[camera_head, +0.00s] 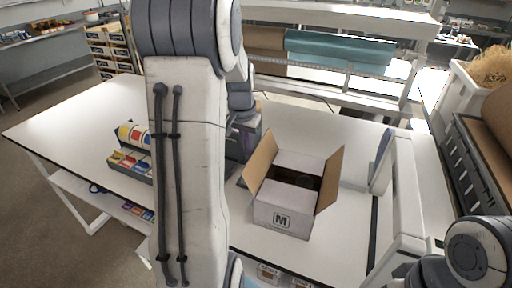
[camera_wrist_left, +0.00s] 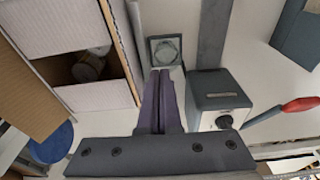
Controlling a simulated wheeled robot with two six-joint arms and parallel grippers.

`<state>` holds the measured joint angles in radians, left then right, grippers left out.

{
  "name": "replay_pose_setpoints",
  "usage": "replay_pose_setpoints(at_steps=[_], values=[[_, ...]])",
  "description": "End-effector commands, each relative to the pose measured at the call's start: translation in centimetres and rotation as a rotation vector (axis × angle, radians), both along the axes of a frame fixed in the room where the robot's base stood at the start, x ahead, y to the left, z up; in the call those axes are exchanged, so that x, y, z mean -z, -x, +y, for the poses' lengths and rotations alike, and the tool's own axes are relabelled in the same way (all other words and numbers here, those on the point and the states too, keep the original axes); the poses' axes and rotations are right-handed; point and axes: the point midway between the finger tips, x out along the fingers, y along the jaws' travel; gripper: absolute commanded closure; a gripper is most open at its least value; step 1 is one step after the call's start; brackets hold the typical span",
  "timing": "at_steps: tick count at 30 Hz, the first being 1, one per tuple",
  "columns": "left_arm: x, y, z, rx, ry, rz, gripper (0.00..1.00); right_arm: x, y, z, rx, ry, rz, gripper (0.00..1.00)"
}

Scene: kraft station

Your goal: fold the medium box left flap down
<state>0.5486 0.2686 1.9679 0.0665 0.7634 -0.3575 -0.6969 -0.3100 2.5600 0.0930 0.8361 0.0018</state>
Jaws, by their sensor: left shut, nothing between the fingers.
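The medium box (camera_head: 281,215) stands open on the white table in the head view, with an M mark on its front. Its brown left flap (camera_head: 262,160) stands up and leans outward; the right flap (camera_head: 329,180) also stands up. The white front and back flaps lie folded inward with a gap between them. In the wrist view, the box's white flap (camera_wrist_left: 95,96) and brown side flap (camera_wrist_left: 123,45) show at left. My left gripper (camera_wrist_left: 160,80) is shut and empty, beside that brown flap and apart from it. My right gripper is out of view.
A round item (camera_wrist_left: 88,68) lies inside the box. A grey device with a black knob (camera_wrist_left: 218,105) stands close to my left gripper, with a red-handled tool (camera_wrist_left: 298,105) beyond it. Colourful packs (camera_head: 130,160) lie at the table's left.

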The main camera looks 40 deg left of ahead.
Motion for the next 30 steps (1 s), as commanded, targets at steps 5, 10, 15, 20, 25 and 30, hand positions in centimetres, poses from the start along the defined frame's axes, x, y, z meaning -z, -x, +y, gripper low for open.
replay_pose_setpoints(at_steps=[5, 10, 15, 20, 25, 30], values=[[0.0, 0.0, 0.0, 0.0, 0.0, 0.0, 1.0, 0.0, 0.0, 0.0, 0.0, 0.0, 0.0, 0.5], [0.0, 0.0, 0.0, 0.0, 0.0, 0.0, 1.0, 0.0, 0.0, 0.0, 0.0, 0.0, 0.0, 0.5], [0.0, 0.0, 0.0, 0.0, 0.0, 0.0, 1.0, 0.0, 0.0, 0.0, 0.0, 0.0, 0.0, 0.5], [-0.1, -0.2, -0.5, 0.002, 0.0, 0.0, 1.0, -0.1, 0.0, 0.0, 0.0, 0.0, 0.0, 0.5], [-0.1, -0.6, -2.1, 0.003, 0.0, -0.001, 1.0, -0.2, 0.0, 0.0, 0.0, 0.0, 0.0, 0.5], [-0.2, -1.0, -3.6, 0.004, 0.001, 0.001, 1.0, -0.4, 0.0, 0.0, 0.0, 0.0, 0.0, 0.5]])
